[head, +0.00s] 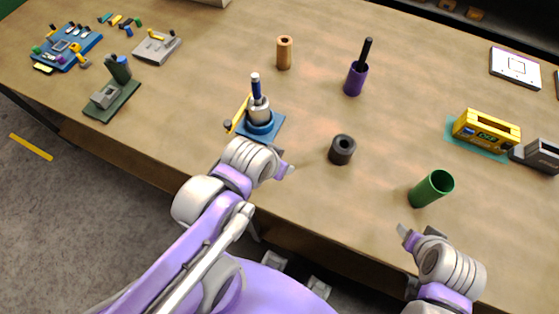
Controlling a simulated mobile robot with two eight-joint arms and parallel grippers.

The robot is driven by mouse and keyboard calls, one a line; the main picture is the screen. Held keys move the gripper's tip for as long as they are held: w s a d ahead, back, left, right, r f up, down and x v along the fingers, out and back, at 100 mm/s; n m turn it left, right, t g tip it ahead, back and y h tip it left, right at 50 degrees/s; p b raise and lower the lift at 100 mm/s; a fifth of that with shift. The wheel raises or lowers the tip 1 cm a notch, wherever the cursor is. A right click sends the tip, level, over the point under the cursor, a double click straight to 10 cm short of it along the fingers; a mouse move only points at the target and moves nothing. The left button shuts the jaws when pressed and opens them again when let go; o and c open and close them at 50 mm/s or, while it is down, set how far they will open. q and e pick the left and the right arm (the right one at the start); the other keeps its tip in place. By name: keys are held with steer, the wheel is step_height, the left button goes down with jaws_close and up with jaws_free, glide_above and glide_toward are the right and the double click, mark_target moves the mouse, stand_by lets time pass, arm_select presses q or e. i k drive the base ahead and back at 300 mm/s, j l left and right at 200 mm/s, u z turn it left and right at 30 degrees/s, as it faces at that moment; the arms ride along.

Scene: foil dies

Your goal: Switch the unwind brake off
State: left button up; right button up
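No part is labelled legibly as the unwind brake, so I cannot tell which control it is. A blue panel (68,47) with several small knobs and levers lies at the far left of the table. A grey plate (157,47) with a yellow lever is right of it. A blue-based device (262,124) with a dark blue-topped post and a yellow bar stands near the middle. My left gripper (287,171) is just in front of this device, with no object visible in it. My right gripper (411,233) is at the front edge, below the green cup, and looks empty. The finger gaps are unclear.
A green-based fixture (111,95) stands front left. A brown cylinder (284,53), purple holder (355,80), black ring (342,149) and green cup (432,188) stand on the wooden table (215,60). A yellow device (486,131) and white panel (515,68) are at right.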

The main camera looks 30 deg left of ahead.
mark_target(229, 126)
steer(key=u, duration=1.55)
